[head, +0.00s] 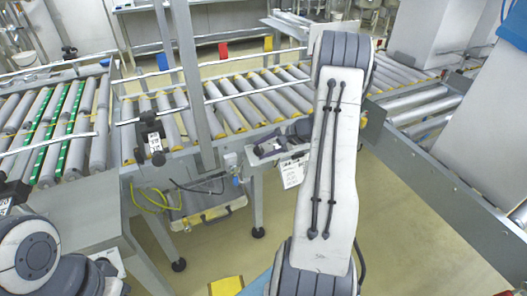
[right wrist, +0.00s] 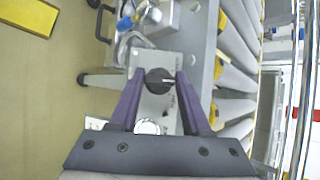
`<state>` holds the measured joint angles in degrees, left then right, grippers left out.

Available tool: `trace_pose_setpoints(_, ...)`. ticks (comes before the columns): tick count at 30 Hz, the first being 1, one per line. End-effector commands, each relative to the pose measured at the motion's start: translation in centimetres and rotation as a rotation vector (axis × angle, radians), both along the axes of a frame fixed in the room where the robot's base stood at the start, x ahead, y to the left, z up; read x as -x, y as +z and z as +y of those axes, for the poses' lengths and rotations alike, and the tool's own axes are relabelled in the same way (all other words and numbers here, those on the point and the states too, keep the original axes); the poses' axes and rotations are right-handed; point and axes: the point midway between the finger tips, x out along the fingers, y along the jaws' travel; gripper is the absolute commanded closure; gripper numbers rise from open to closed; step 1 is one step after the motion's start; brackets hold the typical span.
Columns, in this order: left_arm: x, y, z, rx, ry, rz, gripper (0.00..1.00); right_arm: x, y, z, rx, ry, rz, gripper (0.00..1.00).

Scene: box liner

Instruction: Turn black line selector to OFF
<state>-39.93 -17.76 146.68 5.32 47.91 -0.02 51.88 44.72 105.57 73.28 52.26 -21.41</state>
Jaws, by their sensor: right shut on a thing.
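The black line selector (right wrist: 159,81) is a round black knob with a pale pointer mark, on a grey panel plate in the right wrist view. The mark points to the right in that view. My right gripper (right wrist: 159,76) has its two purple fingers on either side of the knob and is shut on it. In the head view my right gripper (head: 270,149) is at the conveyor's front side, partly hidden behind my own arm. The knob itself cannot be made out there. My left arm shows at the lower left, but its gripper is out of view.
A white label (head: 292,172) hangs below the conveyor (head: 240,105). A metal post (head: 186,60) stands left of the gripper. Yellow-green cables (head: 150,200) hang at the left.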

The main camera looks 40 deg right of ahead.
Motion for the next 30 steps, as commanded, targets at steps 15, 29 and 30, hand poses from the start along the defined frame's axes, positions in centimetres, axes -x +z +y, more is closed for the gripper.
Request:
trace_pose_setpoints(15,0.0,-0.2,0.0,0.0,0.0,0.0,0.5,0.1,0.0,0.0,-0.015,-0.016,-0.003,1.0)
trace_pose_setpoints(29,0.0,0.6,0.0,0.0,0.0,0.0,0.5,-0.1,0.3,0.0,0.018,0.022,0.005,0.22)
trace_pose_setpoints(30,0.0,1.1,0.0,0.0,0.0,0.0,0.5,-0.1,0.5,0.0,0.039,0.046,0.009,0.22)
